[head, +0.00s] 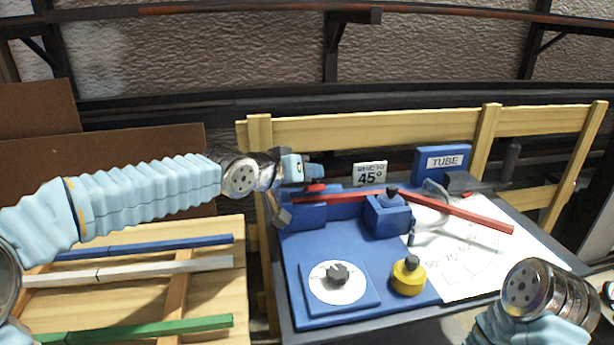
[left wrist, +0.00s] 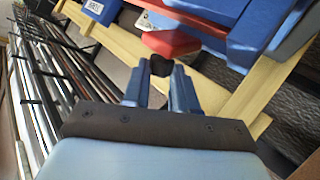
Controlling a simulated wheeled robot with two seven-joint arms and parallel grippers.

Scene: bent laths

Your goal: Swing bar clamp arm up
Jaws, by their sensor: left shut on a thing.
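My left gripper (head: 312,172) is at the back left corner of the blue bending jig (head: 300,262). In the left wrist view, its two blue fingers (left wrist: 160,82) are closed around a dark piece just below a red part (left wrist: 170,43), which I take as the bar clamp arm's end. The red part also shows under the gripper in the head view (head: 316,188). The rest of the clamp arm is hidden or hard to make out. A red lath (head: 465,217) runs across the jig, bent near a black knob. Only my right wrist (head: 545,290) shows, at lower right; its fingers are out of frame.
A yellow knobbed piece (head: 408,277) and a white dial (head: 337,284) are in front. A grey curved lever (head: 432,205) stands beside the lath. Blue, grey and green laths (head: 140,325) lie left.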

